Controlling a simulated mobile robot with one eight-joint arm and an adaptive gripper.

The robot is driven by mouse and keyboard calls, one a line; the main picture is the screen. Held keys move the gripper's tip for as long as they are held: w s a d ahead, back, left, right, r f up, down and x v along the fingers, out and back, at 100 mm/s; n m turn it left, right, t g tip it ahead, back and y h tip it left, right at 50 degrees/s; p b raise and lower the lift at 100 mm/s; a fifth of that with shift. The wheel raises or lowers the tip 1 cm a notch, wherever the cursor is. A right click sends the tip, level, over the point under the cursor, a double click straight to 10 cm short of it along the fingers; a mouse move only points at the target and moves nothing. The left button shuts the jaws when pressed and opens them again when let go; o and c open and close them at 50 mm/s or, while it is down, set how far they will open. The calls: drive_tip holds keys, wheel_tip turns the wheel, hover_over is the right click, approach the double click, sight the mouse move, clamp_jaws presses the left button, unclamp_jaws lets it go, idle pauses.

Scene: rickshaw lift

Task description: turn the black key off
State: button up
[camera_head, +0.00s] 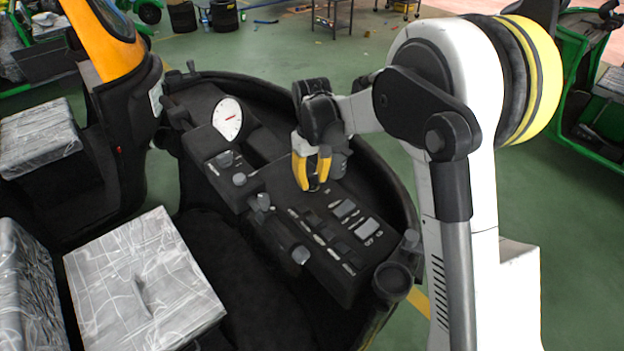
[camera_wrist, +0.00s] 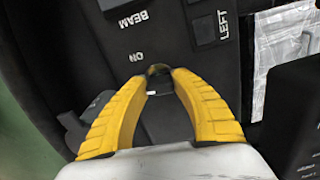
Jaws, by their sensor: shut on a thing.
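The black key (camera_wrist: 157,71) sits on the dark dashboard panel, mostly hidden between my fingertips; only a small dark, rounded part shows in the wrist view. The label "ON" is printed just above it there. My gripper (camera_wrist: 158,76) has yellow fingers that meet around the key, shut on it. In the head view my gripper (camera_head: 314,185) points down at the upper end of the switch panel (camera_head: 318,258). The key is hidden by the fingers there, and I cannot tell its exact angle.
Several rocker switches (camera_head: 345,209) lie just below my gripper on the panel. A round white gauge (camera_head: 228,119) and small knobs (camera_head: 239,179) stand to the left. A black cup-shaped part (camera_head: 392,281) is at the lower right. Plastic-wrapped seats (camera_head: 145,285) are at the lower left.

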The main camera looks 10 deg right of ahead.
sight(312, 175)
drive_tip(key=shift+n, duration=0.7)
drive_tip(key=o, duration=1.2)
wheel_tip(312, 175, up, 12)
